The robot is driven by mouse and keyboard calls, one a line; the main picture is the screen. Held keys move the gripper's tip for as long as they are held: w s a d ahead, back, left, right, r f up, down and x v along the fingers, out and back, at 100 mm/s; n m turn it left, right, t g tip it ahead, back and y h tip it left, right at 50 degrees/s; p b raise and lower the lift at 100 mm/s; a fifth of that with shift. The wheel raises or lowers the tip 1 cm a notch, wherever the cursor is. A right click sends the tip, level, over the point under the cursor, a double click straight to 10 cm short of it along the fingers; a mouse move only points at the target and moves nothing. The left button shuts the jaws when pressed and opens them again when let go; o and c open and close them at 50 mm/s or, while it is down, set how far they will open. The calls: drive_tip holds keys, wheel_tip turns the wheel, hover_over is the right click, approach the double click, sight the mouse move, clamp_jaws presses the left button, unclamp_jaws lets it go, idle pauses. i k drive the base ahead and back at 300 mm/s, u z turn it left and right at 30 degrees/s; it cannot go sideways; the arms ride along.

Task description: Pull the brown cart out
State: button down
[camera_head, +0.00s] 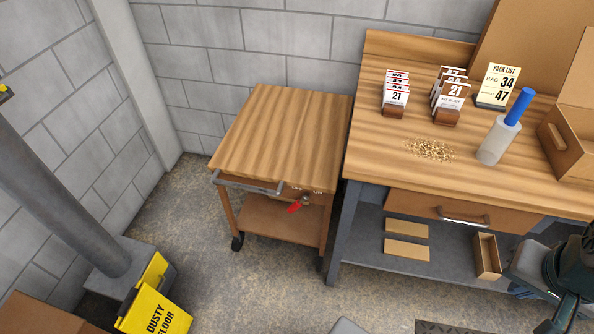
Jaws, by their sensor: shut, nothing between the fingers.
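The brown cart (280,130) stands against the grey block wall, left of the workbench. It has a striped wooden top, a lower shelf (270,215), and a grey handle bar (248,186) along its front edge. A dark caster (238,243) shows at its front left leg. A red tag or lever (294,208) hangs under the top at the front, near small labels. The cart's right side is close to the bench leg. My gripper's fingers do not show. Dark parts at the lower right edge seem to be my arm, well away from the cart.
The workbench (370,150) holds card stands, a spilled pile of bits (430,150), a blue-topped bottle (498,140) and boxes. A yellow sign (155,308) and a grey post (60,190) stand at the left. Floor in front of the cart (250,290) is clear.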

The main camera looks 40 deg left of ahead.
sight(283, 142)
drive_tip(key=u, duration=2.4)
drive_tip(key=i, duration=0.8)
drive_tip(key=u, duration=0.6)
